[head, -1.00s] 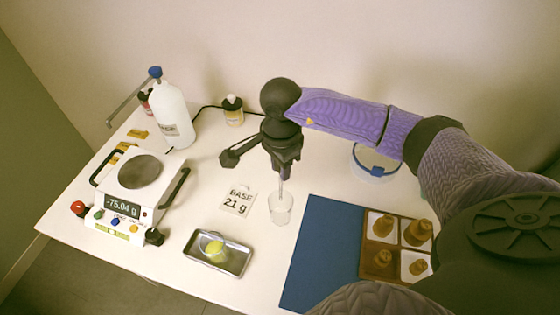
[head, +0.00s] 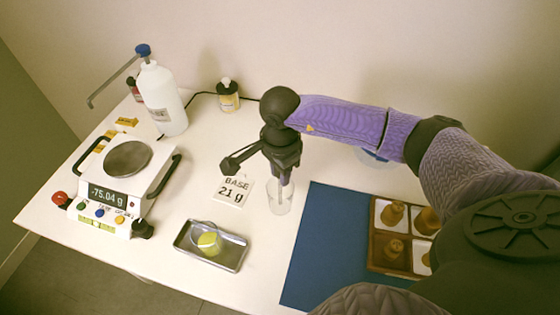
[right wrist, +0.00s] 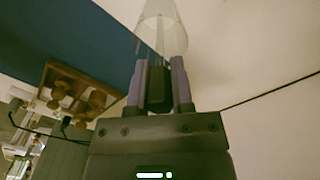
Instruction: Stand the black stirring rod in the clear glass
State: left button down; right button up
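The clear glass (head: 281,201) stands on the white table, left of the blue mat. My right gripper (head: 284,182) points down just above the glass, its fingertips near the rim. In the right wrist view, the purple fingers of this gripper (right wrist: 158,85) close around the black end of the stirring rod (right wrist: 157,90). The rod's thin part runs from there into the clear glass (right wrist: 160,22). Whether its tip touches the bottom is too small to tell. My left gripper is not in view.
A metal tray (head: 183,240) with a yellow-filled vessel, a "BASE 21 g" card (head: 233,190), a scale (head: 110,195) and a white pump bottle (head: 162,100) stand left of the glass.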

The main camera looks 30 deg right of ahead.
jog(key=o, duration=0.5)
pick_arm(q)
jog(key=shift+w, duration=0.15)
pick_arm(e)
jog(key=shift+o, duration=0.2)
notch_tip(320, 180, up, 10)
jog(key=shift+p, duration=1.25)
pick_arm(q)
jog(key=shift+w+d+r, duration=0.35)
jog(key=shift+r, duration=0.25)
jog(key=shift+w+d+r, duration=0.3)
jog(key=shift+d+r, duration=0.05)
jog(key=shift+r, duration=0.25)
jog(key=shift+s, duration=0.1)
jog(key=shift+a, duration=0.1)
pick_arm(e)
jog(key=shift+f, duration=0.1)
